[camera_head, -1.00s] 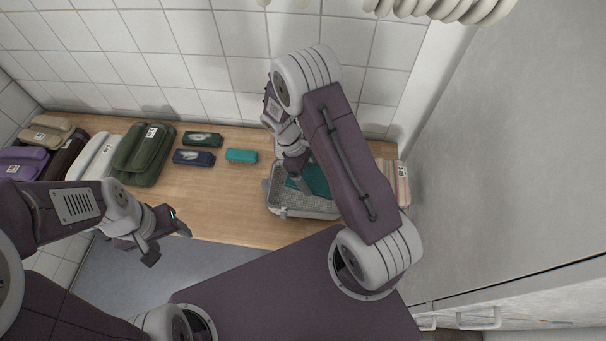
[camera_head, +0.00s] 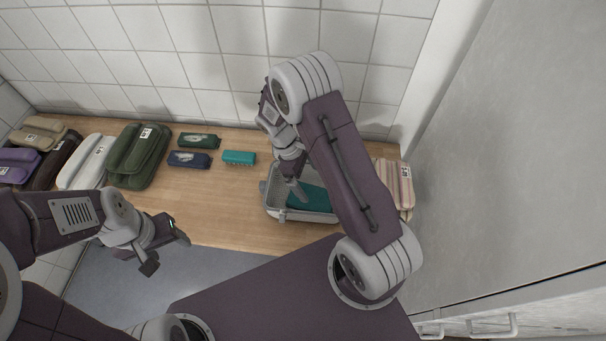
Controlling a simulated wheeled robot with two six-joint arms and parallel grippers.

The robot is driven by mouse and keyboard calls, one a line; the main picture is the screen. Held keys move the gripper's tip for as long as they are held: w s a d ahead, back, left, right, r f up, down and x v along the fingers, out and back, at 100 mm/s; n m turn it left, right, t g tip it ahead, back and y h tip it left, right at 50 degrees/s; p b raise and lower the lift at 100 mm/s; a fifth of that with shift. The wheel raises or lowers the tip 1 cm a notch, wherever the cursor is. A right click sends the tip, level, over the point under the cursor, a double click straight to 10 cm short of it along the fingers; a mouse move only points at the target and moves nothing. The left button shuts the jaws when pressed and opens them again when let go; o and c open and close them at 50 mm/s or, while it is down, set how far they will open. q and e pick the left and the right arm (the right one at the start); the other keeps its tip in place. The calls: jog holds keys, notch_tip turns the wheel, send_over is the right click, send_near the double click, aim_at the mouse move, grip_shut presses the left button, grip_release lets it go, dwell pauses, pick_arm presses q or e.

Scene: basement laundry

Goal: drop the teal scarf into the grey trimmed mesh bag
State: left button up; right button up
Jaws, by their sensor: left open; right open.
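The teal scarf (camera_head: 312,197) lies inside the grey trimmed mesh bag (camera_head: 283,211), which sits open on the wooden counter. Part of the scarf and the bag's right side are hidden behind my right arm. My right gripper (camera_head: 298,188) is open and points down over the bag, with a finger in front of the scarf; I cannot tell whether it touches the scarf. My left gripper (camera_head: 167,252) is open and empty, in front of the counter's near edge and well left of the bag.
A small teal case (camera_head: 239,158), a navy case (camera_head: 189,160) and a dark green case (camera_head: 199,141) lie left of the bag. Green (camera_head: 139,155) and white (camera_head: 85,162) bundles lie further left. A striped pink bundle (camera_head: 405,186) is right of the bag. The counter's middle is clear.

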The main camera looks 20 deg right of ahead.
jog(key=v, duration=0.6)
jog(key=shift+r, duration=0.4)
jog(key=shift+a, duration=0.1)
jog(key=s+r+m+t+y, duration=0.2)
jog(key=s+r, duration=0.2)
jog(key=r, duration=0.3)
jog(key=s+a+f+m+t+y, duration=0.1)
jog(key=s+a+f+m+t, duration=0.1)
jog(key=s+m, duration=0.5)
jog(key=shift+f+m+y, duration=0.2)
jog(key=shift+m+y, duration=0.1)
jog(key=shift+m, duration=0.1)
pick_arm(q)
jog(key=shift+s, duration=0.1)
